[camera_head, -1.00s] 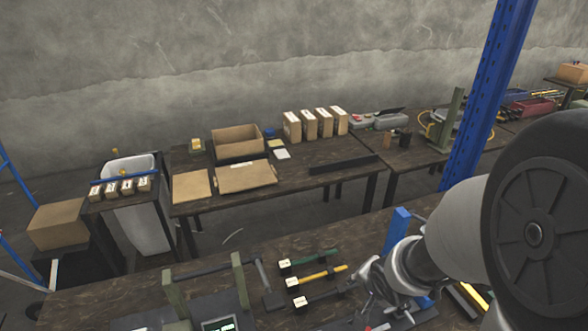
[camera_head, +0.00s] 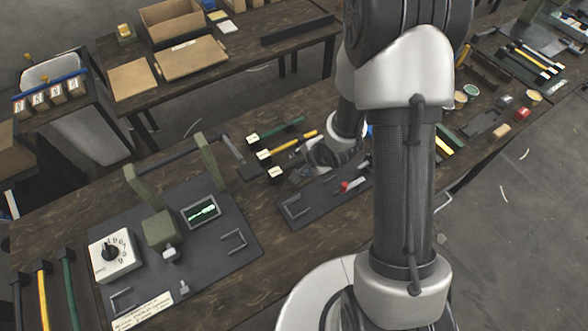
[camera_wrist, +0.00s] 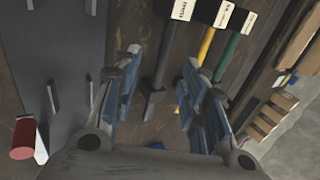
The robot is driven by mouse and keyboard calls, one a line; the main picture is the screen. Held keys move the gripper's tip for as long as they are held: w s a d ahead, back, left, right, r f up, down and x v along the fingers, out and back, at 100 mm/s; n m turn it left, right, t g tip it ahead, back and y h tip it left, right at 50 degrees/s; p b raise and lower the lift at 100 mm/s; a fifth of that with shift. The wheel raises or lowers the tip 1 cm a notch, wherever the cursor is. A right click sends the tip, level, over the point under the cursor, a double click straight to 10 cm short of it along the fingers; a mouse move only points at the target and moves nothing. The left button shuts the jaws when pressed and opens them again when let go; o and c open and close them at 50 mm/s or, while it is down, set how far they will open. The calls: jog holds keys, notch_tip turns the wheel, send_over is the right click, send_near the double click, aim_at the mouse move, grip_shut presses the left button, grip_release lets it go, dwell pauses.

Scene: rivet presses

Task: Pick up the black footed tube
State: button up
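The black footed tube (camera_wrist: 161,72) lies on the dark wooden table in the wrist view, with its white-labelled black end at the top and its wider foot lower down. My gripper (camera_wrist: 161,62) is open, one finger on each side of the tube, with gaps visible. The tube's height below the fingertips is unclear. In the head view my gripper (camera_head: 318,158) hides most of this tube; its label (camera_head: 275,172) shows.
A yellow tube (camera_head: 292,144) and a green tube (camera_head: 282,129) lie close beside it. A dark plate (camera_head: 318,200) with brackets and a red-handled part (camera_head: 348,185) is on the near side. A press panel (camera_head: 180,240) stands left. Further black, yellow and green tubes (camera_head: 43,295) lie bottom left.

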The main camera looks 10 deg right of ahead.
aim_at(297, 163)
jog(key=b+x, duration=0.3)
jog(key=x, duration=0.3)
jog(key=shift+w, duration=0.35)
jog(key=shift+c, duration=0.5)
grip_shut()
